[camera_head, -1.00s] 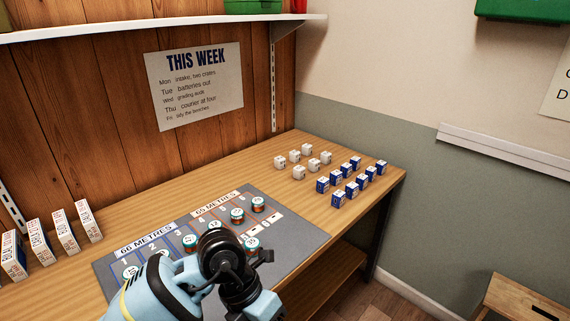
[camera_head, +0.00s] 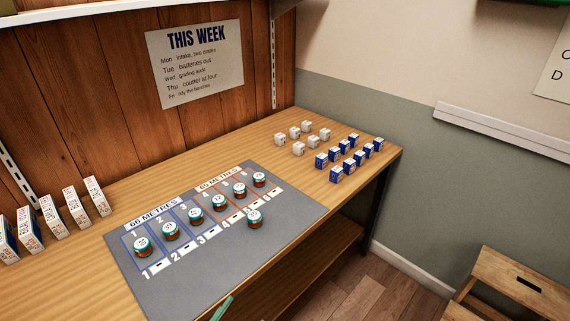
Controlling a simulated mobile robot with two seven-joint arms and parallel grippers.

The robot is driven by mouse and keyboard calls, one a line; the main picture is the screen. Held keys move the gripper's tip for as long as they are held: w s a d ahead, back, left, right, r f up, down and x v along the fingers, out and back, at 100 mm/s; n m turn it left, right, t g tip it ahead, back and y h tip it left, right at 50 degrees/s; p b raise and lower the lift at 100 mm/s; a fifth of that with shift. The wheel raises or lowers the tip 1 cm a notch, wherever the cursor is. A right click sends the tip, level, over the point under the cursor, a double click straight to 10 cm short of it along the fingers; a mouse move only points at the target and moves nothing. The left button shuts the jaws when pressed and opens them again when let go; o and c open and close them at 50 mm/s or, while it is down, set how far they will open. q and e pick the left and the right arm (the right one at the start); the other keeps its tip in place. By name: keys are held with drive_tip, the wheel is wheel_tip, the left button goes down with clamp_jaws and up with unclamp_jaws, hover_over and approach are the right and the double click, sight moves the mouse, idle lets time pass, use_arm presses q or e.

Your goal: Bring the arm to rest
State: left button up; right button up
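Neither gripper shows in the head view now. A small teal piece (camera_head: 222,308) at the bottom edge may be part of my arm; I cannot tell. The grey mat (camera_head: 190,292) lies on the wooden bench, with numbered lanes under the signs 66 METRES (camera_head: 152,213) and 65 METRES (camera_head: 219,180). Several small jars with teal-and-white lids stand in a row on the lanes, from the jar in lane 1 (camera_head: 143,247) to the far jar (camera_head: 260,180). One more jar (camera_head: 254,219) stands nearer the mat's right side, out of the row.
White boxes (camera_head: 298,149) and blue boxes (camera_head: 336,174) stand at the bench's (camera_head: 240,144) right end. Tall white cartons (camera_head: 76,207) line its left back. A wooden stool (camera_head: 520,285) stands at lower right. The space above the mat is clear.

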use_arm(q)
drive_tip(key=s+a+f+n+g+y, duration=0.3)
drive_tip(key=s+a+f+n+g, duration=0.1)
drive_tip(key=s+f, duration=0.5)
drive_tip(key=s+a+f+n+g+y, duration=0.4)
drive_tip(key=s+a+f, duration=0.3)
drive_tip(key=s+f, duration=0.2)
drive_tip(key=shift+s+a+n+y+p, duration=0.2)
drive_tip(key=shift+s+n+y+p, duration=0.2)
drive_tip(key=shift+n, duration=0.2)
